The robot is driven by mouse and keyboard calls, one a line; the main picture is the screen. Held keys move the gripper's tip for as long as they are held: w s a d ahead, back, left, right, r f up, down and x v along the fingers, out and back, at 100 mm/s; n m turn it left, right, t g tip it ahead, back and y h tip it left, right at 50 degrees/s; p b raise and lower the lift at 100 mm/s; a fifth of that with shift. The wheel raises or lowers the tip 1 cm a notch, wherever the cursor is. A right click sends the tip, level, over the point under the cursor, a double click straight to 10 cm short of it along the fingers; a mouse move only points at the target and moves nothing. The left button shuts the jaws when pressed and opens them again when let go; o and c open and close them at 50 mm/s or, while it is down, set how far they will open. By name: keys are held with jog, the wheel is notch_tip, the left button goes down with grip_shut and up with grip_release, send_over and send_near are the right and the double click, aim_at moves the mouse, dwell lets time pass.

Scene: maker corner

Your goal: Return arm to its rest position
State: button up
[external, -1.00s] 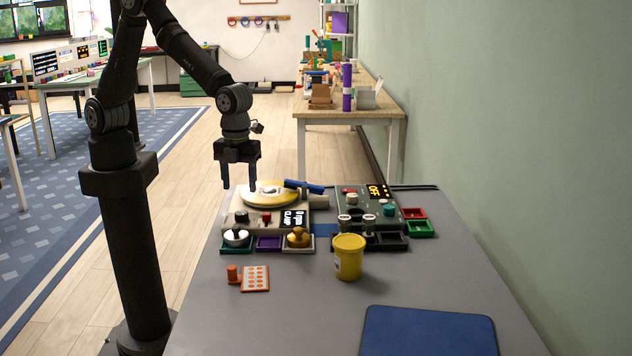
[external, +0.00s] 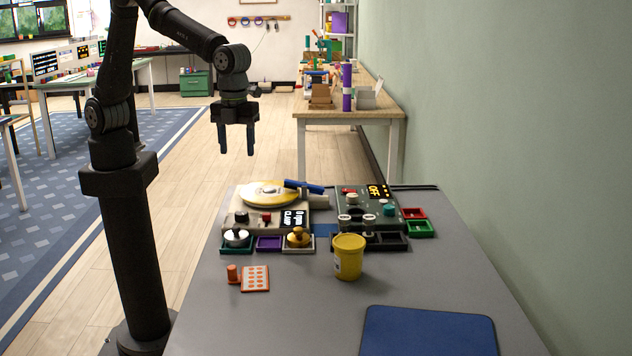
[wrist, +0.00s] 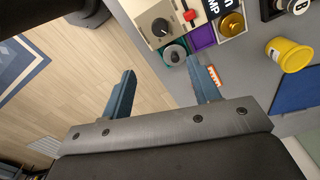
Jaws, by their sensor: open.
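My gripper (external: 236,150) hangs in the air above the far left part of the grey table (external: 330,305), fingers pointing down. It is open and empty; the wrist view shows its two fingers (wrist: 161,92) spread apart with nothing between them. Below and to the right stands a beige machine (external: 268,215) with a yellow round plate (external: 269,194) and a display. The gripper is apart from it and from everything else.
A second machine (external: 372,205) reading OFF stands beside the first. Small coloured trays, a yellow tub (external: 348,258), an orange dotted card (external: 255,279) and a blue mat (external: 428,331) are on the table. A green wall (external: 500,150) runs along the right.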

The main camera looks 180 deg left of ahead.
aim_at(241, 212)
notch_tip(241, 212, down, 18)
jog(key=shift+r, duration=0.25)
dwell(0.6)
